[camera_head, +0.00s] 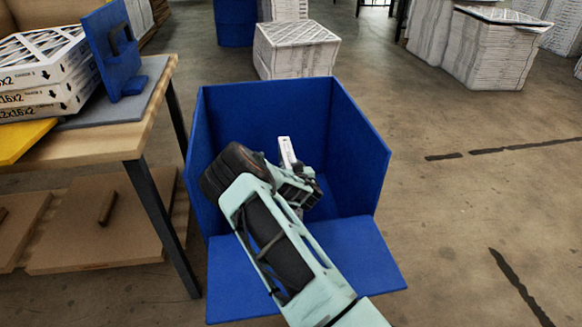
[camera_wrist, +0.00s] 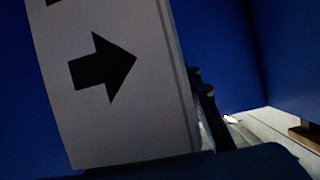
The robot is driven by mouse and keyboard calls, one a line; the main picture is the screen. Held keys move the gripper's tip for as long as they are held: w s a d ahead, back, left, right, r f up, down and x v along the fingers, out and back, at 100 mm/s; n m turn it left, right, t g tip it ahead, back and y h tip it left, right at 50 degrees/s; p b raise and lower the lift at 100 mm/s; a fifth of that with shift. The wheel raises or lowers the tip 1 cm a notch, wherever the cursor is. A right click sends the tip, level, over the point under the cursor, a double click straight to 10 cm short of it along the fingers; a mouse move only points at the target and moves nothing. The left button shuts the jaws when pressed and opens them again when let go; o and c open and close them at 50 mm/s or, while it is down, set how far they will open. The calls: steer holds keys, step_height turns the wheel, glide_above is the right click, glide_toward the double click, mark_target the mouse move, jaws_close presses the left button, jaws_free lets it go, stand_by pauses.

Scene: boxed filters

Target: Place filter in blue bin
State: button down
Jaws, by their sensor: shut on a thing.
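The blue bin (camera_head: 255,112) stands on the floor in the middle of the head view, with its low front panel (camera_head: 345,268) toward me. My arm reaches over that panel, and my gripper (camera_head: 297,180) is inside the bin's outline. It is shut on the filter (camera_head: 286,149), which shows as a narrow white edge in the head view; my arm hides the rest. In the wrist view the filter (camera_wrist: 105,125) is a tilted white panel with a black arrow, against blue walls. Whether it touches the bin floor I cannot tell.
A wooden table (camera_head: 125,140) on the left holds a stack of boxed filters (camera_head: 40,80), a blue upright stand (camera_head: 112,50) and a yellow piece (camera_head: 22,138). Stacks of white filters (camera_head: 295,50) stand behind the bin.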

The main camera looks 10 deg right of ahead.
steer(key=c, duration=1.4)
jaws_free()
steer(key=shift+s+r, duration=0.2)
steer(key=shift+r, duration=0.05)
steer(key=p+v, duration=0.4)
steer(key=v, duration=0.7)
steer(key=shift+s+r, duration=0.1)
steer(key=shift+s, duration=0.15)
